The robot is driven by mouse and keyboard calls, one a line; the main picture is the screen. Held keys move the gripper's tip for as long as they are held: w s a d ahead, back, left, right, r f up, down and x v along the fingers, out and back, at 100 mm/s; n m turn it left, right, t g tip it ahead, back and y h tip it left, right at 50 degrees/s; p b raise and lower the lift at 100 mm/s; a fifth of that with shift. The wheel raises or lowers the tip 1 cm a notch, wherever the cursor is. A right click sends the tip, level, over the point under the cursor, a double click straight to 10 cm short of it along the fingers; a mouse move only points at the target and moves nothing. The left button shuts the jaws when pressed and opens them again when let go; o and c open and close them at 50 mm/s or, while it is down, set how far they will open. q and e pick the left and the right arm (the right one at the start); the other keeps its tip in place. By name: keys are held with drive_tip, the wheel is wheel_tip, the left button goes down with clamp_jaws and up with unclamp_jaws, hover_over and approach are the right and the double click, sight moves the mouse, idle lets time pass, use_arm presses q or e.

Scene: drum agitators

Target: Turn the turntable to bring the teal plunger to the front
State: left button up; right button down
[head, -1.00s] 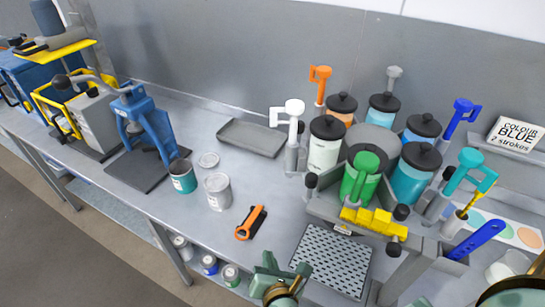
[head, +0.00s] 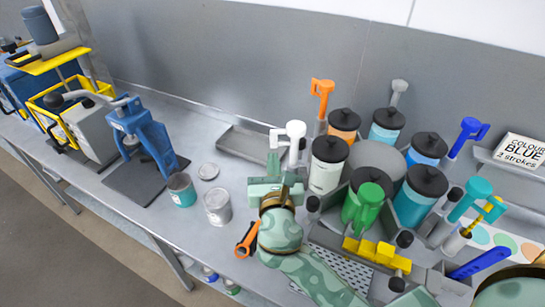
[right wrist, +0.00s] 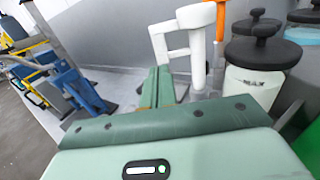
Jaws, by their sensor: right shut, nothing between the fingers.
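The turntable (head: 375,158) carries several lidded jars, each with a coloured plunger. The teal plunger (head: 476,190) stands at its right side, beside the teal jar (head: 414,195). The green plunger (head: 370,198) is at the front, behind the yellow block. The white plunger (head: 294,130) is at the left; it also shows in the right wrist view (right wrist: 195,20). My right gripper (head: 273,163) is shut and empty, just in front and left of the white plunger. Its closed fingers (right wrist: 158,82) point toward the white handle, and contact cannot be told. My left gripper is not in view.
The yellow block (head: 374,252) and a perforated plate (head: 345,268) lie in front, partly behind my right arm. A grey tray (head: 248,143), open cans (head: 217,205) and an orange-handled tool (head: 247,240) are near my gripper. A blue press (head: 140,130) stands left.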

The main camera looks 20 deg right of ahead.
drive_tip(key=shift+x, duration=1.3)
